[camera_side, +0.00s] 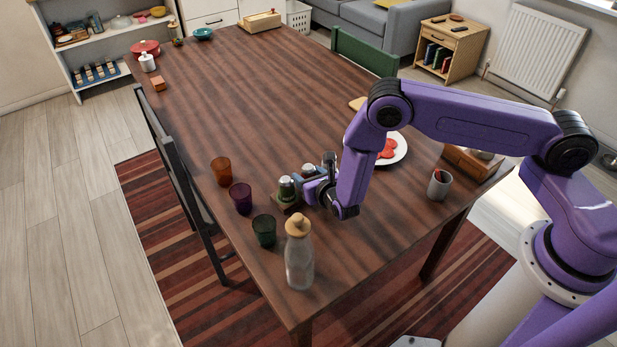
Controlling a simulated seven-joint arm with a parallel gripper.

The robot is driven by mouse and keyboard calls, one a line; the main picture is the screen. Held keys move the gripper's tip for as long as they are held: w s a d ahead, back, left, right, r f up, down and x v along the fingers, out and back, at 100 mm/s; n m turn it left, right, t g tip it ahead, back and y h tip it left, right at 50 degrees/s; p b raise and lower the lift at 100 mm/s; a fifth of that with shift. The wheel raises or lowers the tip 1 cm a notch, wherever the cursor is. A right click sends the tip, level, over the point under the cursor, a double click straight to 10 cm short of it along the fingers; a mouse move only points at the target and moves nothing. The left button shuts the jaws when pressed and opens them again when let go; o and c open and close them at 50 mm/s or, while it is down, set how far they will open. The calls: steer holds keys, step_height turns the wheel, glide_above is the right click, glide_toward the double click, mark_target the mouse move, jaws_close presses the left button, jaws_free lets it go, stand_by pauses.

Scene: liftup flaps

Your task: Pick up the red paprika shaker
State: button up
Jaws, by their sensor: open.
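A small group of shakers with silvery tops stands near the front middle of the table. A dark green shaker (287,189) is at its left and a bluish one (309,171) is just behind. They appear to sit in a small holder. I cannot clearly make out a red paprika shaker; my gripper and the other shakers may hide it. My gripper (308,187) is low over the table, right beside the group on its right side. It is open, and its fingers are small and partly hidden among the shakers.
Orange (221,171), purple (241,198) and green (264,230) cups stand left of the shakers. A glass bottle with a wooden stopper (299,262) stands in front. A white plate (398,154), a grey cup (438,184) and a wooden box (461,162) are right. The table's middle is clear.

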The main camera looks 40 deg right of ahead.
steer(key=shift+c, duration=0.3)
steer(key=c, duration=0.7)
steer(key=shift+r, duration=0.15)
